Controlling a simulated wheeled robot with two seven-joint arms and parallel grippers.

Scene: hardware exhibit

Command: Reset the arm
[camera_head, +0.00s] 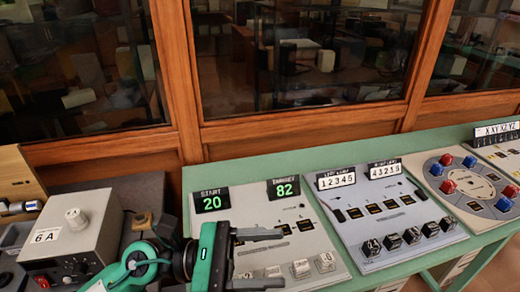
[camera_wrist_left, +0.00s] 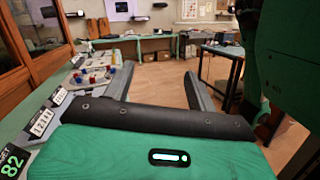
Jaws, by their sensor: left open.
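My left arm comes in from the lower left in the head view, with a green wrist and dark grey jaws. The left gripper (camera_head: 282,258) is open, with its two fingers spread apart and pointing right, in front of the panel with START 20 and TARGET 82 displays. It covers part of that panel (camera_head: 240,216). In the left wrist view the same gripper (camera_wrist_left: 155,82) shows two parallel fingers with only the floor and distant room between them. I see nothing held. My right gripper is not in view.
A green bench (camera_head: 300,152) carries the panels, including one with number counters (camera_head: 345,200) and one with red and blue knobs (camera_head: 470,180). A grey box (camera_head: 92,225) labelled 6A stands at left. Wood-framed windows are behind. Open floor (camera_wrist_left: 160,75) shows beyond the fingers.

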